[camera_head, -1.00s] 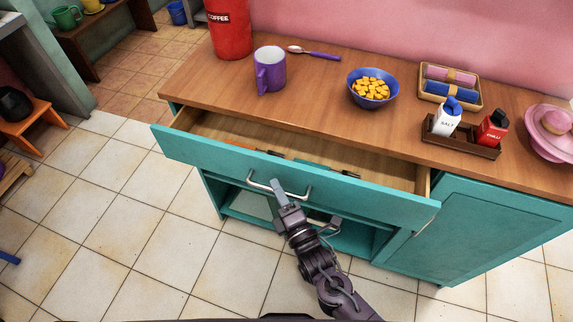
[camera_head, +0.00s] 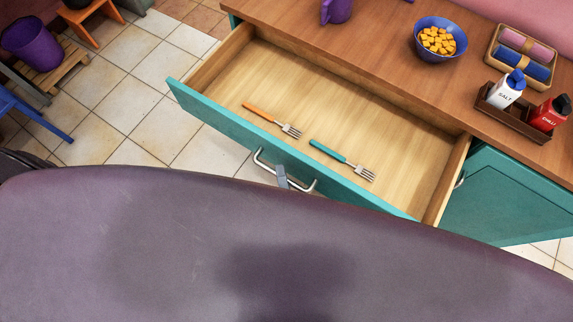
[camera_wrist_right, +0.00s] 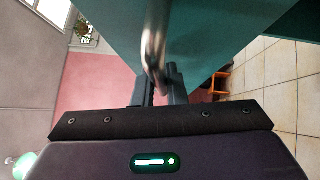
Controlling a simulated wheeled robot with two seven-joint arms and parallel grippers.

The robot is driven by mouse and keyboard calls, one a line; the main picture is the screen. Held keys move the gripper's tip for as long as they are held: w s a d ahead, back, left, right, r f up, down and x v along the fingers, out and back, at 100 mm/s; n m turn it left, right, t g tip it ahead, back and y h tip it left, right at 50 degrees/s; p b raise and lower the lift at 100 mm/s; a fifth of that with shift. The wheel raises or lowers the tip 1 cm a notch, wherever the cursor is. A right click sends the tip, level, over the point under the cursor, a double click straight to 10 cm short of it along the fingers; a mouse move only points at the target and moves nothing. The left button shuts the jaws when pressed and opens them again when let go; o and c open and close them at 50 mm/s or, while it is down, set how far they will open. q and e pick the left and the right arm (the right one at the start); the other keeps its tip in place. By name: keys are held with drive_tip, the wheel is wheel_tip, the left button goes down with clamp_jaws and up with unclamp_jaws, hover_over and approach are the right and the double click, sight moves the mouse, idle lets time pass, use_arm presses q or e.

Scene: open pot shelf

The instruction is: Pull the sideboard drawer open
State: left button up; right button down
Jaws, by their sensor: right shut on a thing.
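The sideboard drawer (camera_head: 320,120) stands wide open in the head view, its teal front (camera_head: 215,117) pulled well out from the wooden top. Inside lie a fork with an orange handle (camera_head: 268,118) and a fork with a teal handle (camera_head: 340,160). The drawer's metal handle (camera_head: 300,187) is on the front; it also shows in the right wrist view (camera_wrist_right: 155,45). My right gripper (camera_head: 282,177) is shut on the handle, with only a fingertip showing in the head view; its fingers show in the right wrist view (camera_wrist_right: 160,85). My left gripper is not in view.
On the sideboard top (camera_head: 375,65) stand a blue bowl of yellow cubes (camera_head: 440,40), a purple mug (camera_head: 336,10), a rack with salt and chilli shakers (camera_head: 515,118) and a tray of rolled cloths (camera_head: 522,55). My own body covers the lower picture. Tiled floor shows at left.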

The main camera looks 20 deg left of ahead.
drive_tip(key=c, duration=1.5)
unclamp_jaws()
drive_tip(key=b+v, duration=0.1)
drive_tip(key=v, duration=0.7)
